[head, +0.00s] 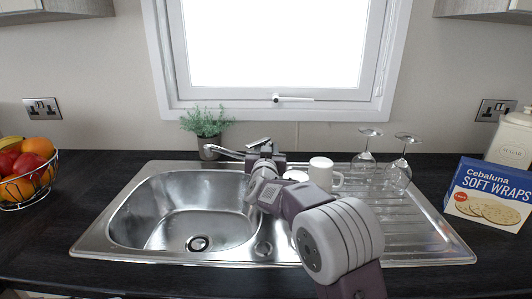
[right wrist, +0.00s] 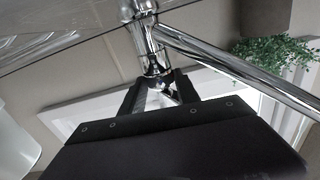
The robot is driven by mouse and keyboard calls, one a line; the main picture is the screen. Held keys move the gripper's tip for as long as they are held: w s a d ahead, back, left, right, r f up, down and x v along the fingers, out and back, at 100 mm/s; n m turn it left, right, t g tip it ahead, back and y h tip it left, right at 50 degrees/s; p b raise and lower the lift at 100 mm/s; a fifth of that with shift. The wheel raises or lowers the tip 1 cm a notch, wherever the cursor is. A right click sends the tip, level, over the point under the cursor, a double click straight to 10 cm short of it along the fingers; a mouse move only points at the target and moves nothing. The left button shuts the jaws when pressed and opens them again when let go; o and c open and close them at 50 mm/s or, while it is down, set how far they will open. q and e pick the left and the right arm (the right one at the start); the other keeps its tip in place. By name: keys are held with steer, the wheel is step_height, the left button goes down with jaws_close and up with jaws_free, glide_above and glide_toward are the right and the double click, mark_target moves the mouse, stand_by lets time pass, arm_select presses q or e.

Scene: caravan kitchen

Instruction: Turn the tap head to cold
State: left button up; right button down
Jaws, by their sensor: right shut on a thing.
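The chrome tap stands behind the sink, and its spout (head: 228,153) reaches left over the basin. The tap head (head: 259,142) shows just above my right gripper (head: 264,154), which hides most of the tap body. In the right wrist view, the picture is upside down. There the two dark fingers of my right gripper (right wrist: 159,92) are shut on the tap head (right wrist: 156,70), one on each side. The tap body (right wrist: 143,35) and the spout (right wrist: 245,75) are clear of the fingers. No hot or cold marking is readable. My left gripper is not in view.
The steel sink (head: 150,215) has an empty basin. A white mug (head: 321,172) and two upturned glasses (head: 398,172) stand on the drainer to the right. A potted plant (head: 206,125) stands behind the spout. A fruit bowl (head: 30,185) and a wraps box (head: 490,195) sit at the sides.

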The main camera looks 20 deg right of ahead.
steer(key=c, duration=0.9)
jaws_free()
